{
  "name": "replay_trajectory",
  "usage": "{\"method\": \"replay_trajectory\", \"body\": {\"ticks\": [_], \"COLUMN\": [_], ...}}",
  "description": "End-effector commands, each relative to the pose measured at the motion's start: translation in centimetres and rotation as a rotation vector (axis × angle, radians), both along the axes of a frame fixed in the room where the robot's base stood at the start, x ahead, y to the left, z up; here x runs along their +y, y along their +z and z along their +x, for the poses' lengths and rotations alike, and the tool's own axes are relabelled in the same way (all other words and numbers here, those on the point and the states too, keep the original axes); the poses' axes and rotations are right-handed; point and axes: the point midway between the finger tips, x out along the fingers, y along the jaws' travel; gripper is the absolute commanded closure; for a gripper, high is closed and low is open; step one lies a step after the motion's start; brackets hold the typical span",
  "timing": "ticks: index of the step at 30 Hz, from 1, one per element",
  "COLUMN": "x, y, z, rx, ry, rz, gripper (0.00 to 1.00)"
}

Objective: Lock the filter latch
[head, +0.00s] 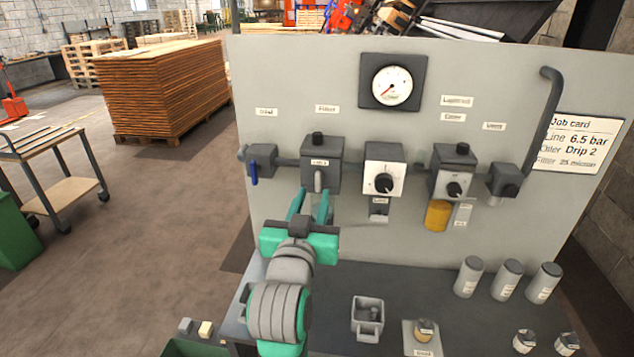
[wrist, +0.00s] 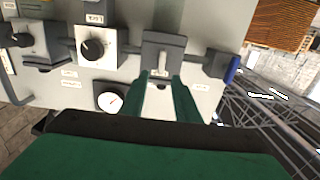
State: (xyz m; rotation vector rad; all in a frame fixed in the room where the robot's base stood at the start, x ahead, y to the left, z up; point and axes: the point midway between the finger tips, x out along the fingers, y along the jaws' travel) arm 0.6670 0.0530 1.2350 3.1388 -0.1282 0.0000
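The filter unit (head: 321,156) is a dark grey block on the panel, under a "Filter" label. Its latch (head: 318,181) is a short light grey lever pointing down the front. In the wrist view, which is upside down, the filter unit (wrist: 166,48) and the pale latch (wrist: 159,71) are straight ahead of the fingers. My gripper (head: 311,200) is open just below the latch, with a green finger to each side. In the wrist view my gripper (wrist: 160,82) is empty, its tips close to the latch. I cannot tell whether they touch it.
An inlet valve with a blue lever (head: 254,173) is left of the filter; a regulator (head: 384,170) with a black knob is right. Further right are a lubricator (head: 452,172) and another valve (head: 504,181). Canisters (head: 507,280) and a small grey cup (head: 368,318) stand on the bench.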

Motion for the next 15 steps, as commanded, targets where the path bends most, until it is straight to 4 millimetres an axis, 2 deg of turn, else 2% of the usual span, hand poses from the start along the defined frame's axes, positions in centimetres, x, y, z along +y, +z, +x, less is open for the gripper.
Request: {"method": "replay_trajectory", "body": {"ticks": [6, 12, 15], "x": [-0.1, -0.3, -0.4], "y": [0.0, 0.0, 0.0], "z": [3.9, 6.2, 6.8], "rx": [0.0, 0.0, 0.0], "ry": [0.003, 0.003, 0.002], "rz": [0.0, 0.0, 0.0], "gripper": [0.71, 0.71, 0.71]}}
